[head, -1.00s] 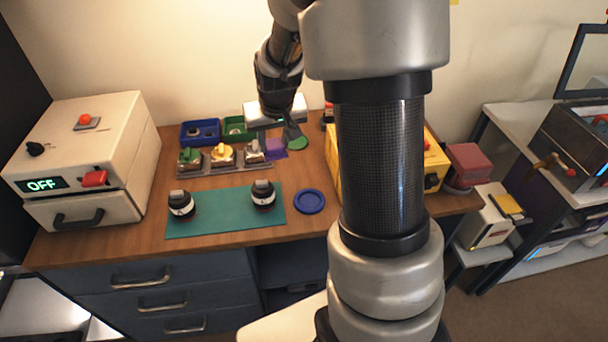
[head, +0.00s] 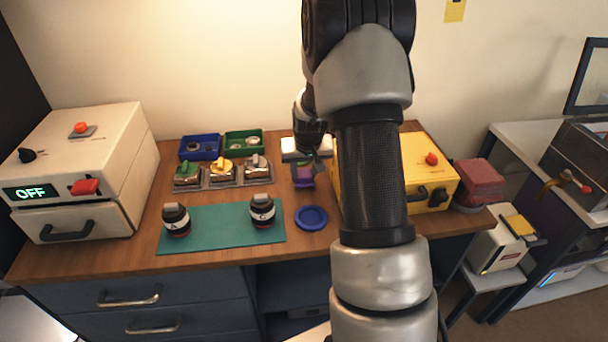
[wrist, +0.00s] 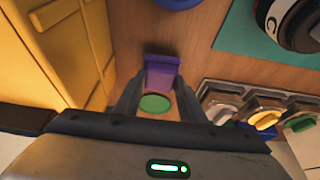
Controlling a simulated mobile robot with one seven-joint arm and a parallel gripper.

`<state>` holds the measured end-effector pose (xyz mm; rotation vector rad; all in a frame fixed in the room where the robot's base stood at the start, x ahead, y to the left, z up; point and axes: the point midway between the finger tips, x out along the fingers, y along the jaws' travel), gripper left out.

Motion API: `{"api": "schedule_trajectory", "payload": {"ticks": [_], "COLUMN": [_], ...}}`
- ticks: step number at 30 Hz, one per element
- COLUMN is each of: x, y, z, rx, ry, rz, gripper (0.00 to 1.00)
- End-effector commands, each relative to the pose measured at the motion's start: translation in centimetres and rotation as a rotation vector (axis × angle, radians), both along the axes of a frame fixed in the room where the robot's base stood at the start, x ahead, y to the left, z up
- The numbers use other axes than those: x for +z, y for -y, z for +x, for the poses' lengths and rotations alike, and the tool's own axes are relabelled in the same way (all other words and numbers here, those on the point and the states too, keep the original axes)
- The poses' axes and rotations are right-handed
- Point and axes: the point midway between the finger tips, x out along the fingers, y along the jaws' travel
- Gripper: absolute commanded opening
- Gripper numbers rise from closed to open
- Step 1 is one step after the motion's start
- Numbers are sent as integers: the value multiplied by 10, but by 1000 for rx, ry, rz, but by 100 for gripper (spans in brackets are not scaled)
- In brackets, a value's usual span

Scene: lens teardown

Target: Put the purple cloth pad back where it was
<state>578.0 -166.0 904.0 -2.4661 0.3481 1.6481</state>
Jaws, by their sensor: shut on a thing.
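The purple cloth pad (head: 303,177) is under my gripper (head: 312,160) in the head view, right of the row of small stands and behind the blue dish. In the wrist view the pad (wrist: 161,76) shows between the fingertips of my gripper (wrist: 155,88), and the jaws are shut on it. A green round patch (wrist: 155,103) shows at the pad's near end; I cannot tell if it is part of the pad. I cannot tell whether the pad touches the table.
The yellow box (head: 428,172) stands close on the right. The blue dish (head: 312,218) and teal mat (head: 222,236) with two dark jars lie in front. Stands (head: 221,172) and blue (head: 200,147) and green (head: 243,143) bins are left. A white block (head: 297,148) is behind.

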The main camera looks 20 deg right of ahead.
Motion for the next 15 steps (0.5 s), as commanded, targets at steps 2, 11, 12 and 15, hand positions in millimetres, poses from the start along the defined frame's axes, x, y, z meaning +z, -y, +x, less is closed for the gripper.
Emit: {"api": "schedule_trajectory", "payload": {"ticks": [2,11,12,15], "x": [-11,-14,-16,-15], "y": [0,0,0,0], "z": [0,0,0,0], "rx": [0,0,0,0], "ry": [-1,1,1,1], "rz": [0,0,0,0], "gripper": [19,19,19,45]}}
